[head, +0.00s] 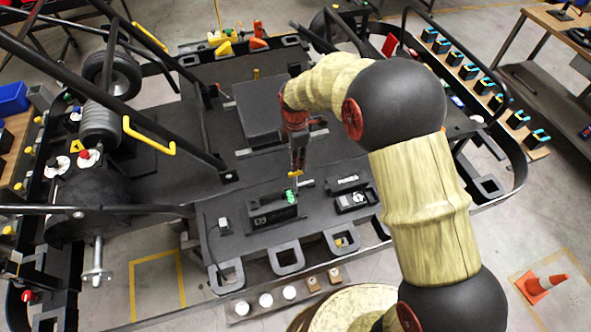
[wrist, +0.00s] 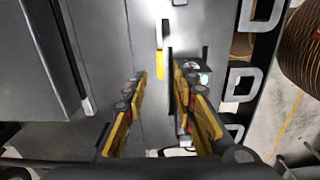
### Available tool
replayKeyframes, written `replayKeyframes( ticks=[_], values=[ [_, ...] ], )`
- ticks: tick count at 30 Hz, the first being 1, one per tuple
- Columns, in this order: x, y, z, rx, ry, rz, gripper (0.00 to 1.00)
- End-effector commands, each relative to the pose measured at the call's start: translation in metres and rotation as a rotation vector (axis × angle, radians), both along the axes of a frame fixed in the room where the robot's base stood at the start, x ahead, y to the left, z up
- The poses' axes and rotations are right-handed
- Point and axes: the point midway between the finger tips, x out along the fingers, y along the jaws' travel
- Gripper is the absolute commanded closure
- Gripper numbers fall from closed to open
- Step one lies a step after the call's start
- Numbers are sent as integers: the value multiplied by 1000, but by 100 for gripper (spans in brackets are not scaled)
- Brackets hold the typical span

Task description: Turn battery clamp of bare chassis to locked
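The bare chassis (head: 190,140) is a dark flat kart floor with tubes and a slotted side rail. A black battery-like box (head: 272,210) with a green piece on top sits near its front side; part of it shows behind my right finger in the wrist view (wrist: 191,64). A thin bar with a yellow end (wrist: 160,64), possibly the clamp lever, lies ahead of my fingers. I cannot tell its lock state. My gripper (head: 298,178) points down over the floor beside the box. In the wrist view it (wrist: 160,92) is open, with nothing seen between the fingers.
A large dark box (head: 259,112) stands behind my gripper; it fills the left of the wrist view. A small black unit (head: 352,198) lies right of the battery-like box. Black tubes cross at left.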

Motion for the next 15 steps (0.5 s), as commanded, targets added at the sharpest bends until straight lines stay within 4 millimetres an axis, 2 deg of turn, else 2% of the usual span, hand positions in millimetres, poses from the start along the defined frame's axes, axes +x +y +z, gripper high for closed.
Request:
replayKeyframes(
  ticks=[3, 9, 15],
  values=[
    [-1, 0, -21, -1, 4, -1, 73],
    [-1, 0, -49, -1, 4, -2, 73],
    [-1, 0, -63, -1, 2, -3, 73]
  ],
)
